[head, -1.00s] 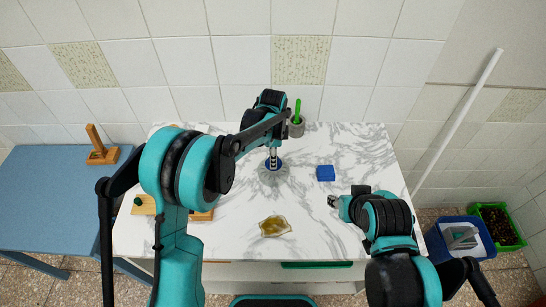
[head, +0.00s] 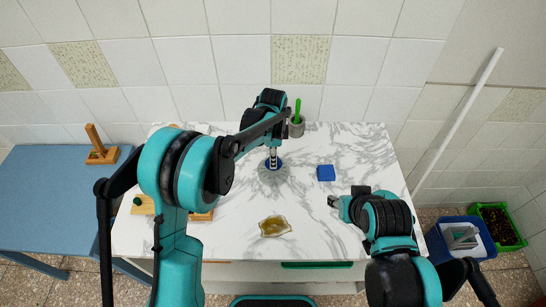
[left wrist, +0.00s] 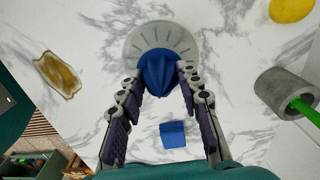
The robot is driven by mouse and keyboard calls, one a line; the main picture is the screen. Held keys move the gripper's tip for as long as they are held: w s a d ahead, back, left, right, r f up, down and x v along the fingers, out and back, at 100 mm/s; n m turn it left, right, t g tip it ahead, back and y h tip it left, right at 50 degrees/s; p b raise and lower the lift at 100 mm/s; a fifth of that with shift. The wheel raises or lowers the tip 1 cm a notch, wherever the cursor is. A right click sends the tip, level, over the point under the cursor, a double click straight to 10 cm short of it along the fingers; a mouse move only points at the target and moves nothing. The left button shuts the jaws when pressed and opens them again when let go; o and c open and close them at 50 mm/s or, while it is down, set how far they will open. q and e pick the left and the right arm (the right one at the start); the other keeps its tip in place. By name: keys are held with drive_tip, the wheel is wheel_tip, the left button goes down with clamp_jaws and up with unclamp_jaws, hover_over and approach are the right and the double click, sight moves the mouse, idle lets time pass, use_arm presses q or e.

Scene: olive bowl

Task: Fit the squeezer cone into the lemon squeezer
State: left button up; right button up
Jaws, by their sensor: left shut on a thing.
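The blue squeezer cone (left wrist: 158,70) is held between the fingertips of my left gripper (head: 273,155), with its pointed ridged side toward the wrist camera. The head view shows the cone (head: 274,165) low over the pale grey lemon squeezer (head: 272,180). In the left wrist view the round, ribbed squeezer (left wrist: 138,46) lies behind the cone, which covers its lower middle. I cannot tell whether the cone touches it or is seated. My right gripper (head: 334,201) is apart from both, at the right of the table; its fingers are too small to judge.
An amber dish (head: 275,226) lies near the front of the marble table (head: 310,245). A blue block (head: 326,173) sits right of the squeezer. A grey cup (head: 297,129) with a green-handled item stands at the back. A yellow round thing (left wrist: 291,9) shows in the left wrist view.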

use_arm(q)
drive_tip(key=shift+f+b, duration=1.35)
drive_tip(key=shift+f, duration=0.25)
idle(0.3)
drive_tip(key=o, duration=1.2)
drive_tip(key=shift+r, duration=0.1)
wheel_tip(320, 180, up, 12)
